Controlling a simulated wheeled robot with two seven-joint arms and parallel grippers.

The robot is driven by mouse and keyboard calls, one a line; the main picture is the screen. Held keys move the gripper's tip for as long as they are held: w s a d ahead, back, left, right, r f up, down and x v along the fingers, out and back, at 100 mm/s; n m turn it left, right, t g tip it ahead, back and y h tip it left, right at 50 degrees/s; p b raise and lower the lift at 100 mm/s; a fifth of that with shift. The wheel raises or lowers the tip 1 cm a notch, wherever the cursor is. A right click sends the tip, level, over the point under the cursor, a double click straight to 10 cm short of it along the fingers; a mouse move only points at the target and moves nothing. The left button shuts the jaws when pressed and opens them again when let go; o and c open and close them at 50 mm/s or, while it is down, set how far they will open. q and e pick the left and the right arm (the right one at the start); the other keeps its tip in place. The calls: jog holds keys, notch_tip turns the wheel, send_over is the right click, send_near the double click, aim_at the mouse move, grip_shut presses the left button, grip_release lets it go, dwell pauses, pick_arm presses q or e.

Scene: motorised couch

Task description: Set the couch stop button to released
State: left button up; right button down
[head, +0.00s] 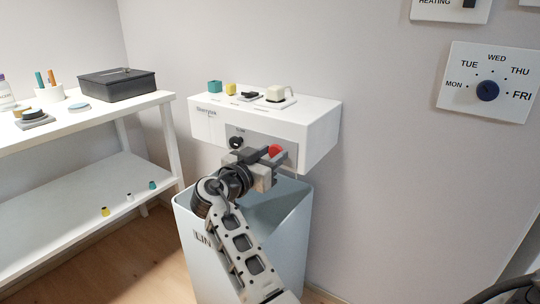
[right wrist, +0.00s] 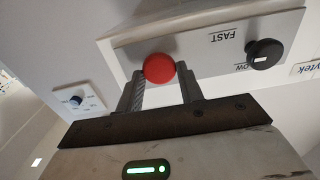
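The red round stop button (head: 275,151) is on the grey panel on the front of the white control box (head: 318,130). In the right wrist view the red button (right wrist: 159,68) shows between my right gripper's fingertips, close to the left finger, with a small gap to the right one. My right gripper (head: 266,163) is open in front of the panel; I cannot tell whether a finger touches the button. Whether the button is pressed in or out cannot be told. My left gripper is not in view.
A black speed knob (right wrist: 265,53) sits beside the button on the panel. Small items, including a teal block (head: 214,87), stand on the box. A linen bin (head: 297,215) is below. A shelf (head: 75,124) stands left, and a day dial (head: 487,91) is on the wall right.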

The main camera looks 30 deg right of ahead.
jog(key=shift+s+a+f+b, duration=0.1)
jog(key=shift+a+f+b, duration=0.15)
jog(key=shift+b, duration=0.15)
jog(key=shift+s+a+b, duration=0.1)
jog(key=shift+a+b, duration=0.1)
jog(key=shift+b, duration=0.15)
jog(key=shift+a+r, duration=0.1)
jog(key=shift+r, duration=0.1)
jog(key=c, duration=1)
grip_release()
jog(key=shift+o, duration=0.3)
jog(key=shift+s+a, duration=0.1)
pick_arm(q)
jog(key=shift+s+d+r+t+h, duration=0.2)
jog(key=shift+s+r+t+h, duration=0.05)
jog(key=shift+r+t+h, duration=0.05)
